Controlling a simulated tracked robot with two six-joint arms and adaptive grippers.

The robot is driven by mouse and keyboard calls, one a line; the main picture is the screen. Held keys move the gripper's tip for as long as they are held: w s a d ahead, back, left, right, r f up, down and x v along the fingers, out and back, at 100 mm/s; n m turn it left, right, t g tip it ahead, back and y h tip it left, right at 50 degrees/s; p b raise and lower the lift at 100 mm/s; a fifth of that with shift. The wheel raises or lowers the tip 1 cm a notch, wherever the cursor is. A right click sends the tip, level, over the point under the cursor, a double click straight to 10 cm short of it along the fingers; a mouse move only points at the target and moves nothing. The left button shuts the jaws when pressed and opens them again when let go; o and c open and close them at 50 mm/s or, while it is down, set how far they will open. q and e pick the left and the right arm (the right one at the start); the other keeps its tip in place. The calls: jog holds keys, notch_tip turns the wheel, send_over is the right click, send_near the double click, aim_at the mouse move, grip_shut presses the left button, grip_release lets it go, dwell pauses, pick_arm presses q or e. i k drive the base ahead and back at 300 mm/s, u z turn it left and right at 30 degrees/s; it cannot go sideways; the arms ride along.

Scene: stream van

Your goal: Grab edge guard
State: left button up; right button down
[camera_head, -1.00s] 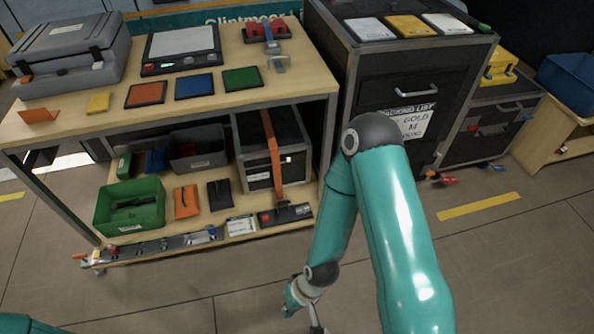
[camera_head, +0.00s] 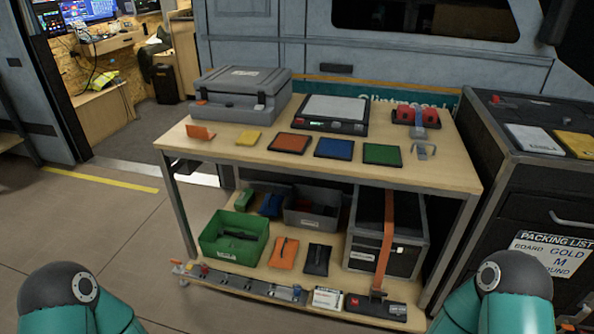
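A small orange angled piece (camera_head: 200,132) stands at the left front of the wooden workbench top (camera_head: 330,170); it looks like the edge guard, but I cannot be sure. A grey metal bracket (camera_head: 422,151) lies near the right end of the same top. Only the teal upper parts of my two arms show, in the bottom left and bottom right corners. Both of my grippers are out of the picture, so what they hold is hidden.
Orange, blue and green square pads (camera_head: 333,148), a yellow block (camera_head: 248,137), a scale (camera_head: 331,112) and a grey case (camera_head: 240,92) sit on the top. The lower shelf holds a green bin (camera_head: 234,252) and a strapped black box (camera_head: 365,240). Floor is clear at left.

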aim_at(194, 131)
jog(key=k, duration=0.5)
jog(key=u, duration=0.25)
jog(key=i, duration=0.5)
jog(key=u, duration=0.7)
jog(key=i, duration=1.2)
jog(key=u, duration=0.25)
